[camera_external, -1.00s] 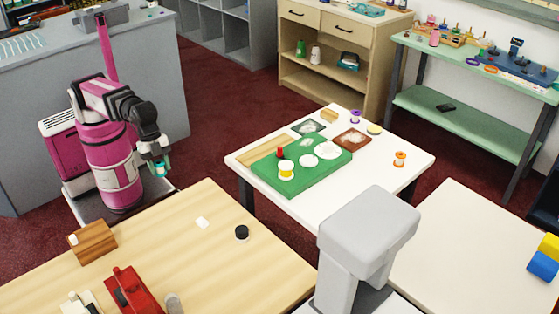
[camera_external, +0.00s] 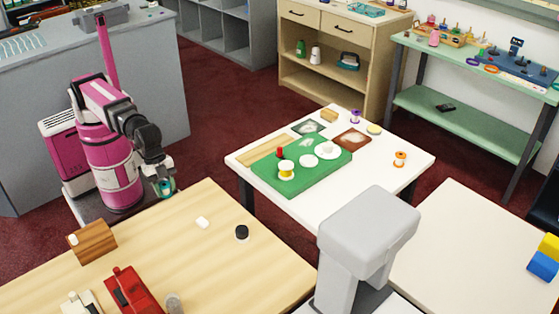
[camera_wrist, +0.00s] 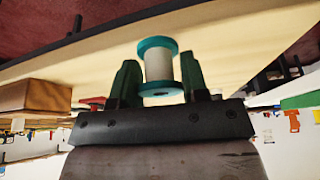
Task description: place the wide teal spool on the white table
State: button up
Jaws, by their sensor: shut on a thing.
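My gripper (camera_external: 163,187) is shut on the wide teal spool (camera_external: 166,185), off the far left edge of the light wood table in the external view. In the wrist view the spool (camera_wrist: 158,66) shows teal flanges and a pale middle between the two dark green fingers of my gripper (camera_wrist: 158,82). The white table (camera_external: 310,208) stands to the right of my arm in the external view, apart from the gripper and spool. It bears a green board (camera_external: 292,188) with a yellow-and-white spool (camera_external: 286,170) and white discs.
An orange spool (camera_external: 400,158) and a purple spool (camera_external: 355,116) stand on the white table. Its front right part is bare.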

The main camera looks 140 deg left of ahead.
jog(key=w+d+r+m+h, duration=0.1)
jog(key=w+d+r+m, duration=0.1)
jog(key=w+r, duration=0.5)
jog(key=w+d+r+m, duration=0.2)
jog(key=w+d+r, duration=0.1)
jog(key=w, duration=0.8)
send_over(158, 268)
jog(key=s, duration=0.1)
jog(key=f, duration=0.7)
jog(key=shift+s+a, duration=0.2)
jog(key=shift+a, duration=0.2)
jog(key=shift+f, duration=2.1)
jog(key=shift+f, duration=0.1)
jog(key=o, duration=1)
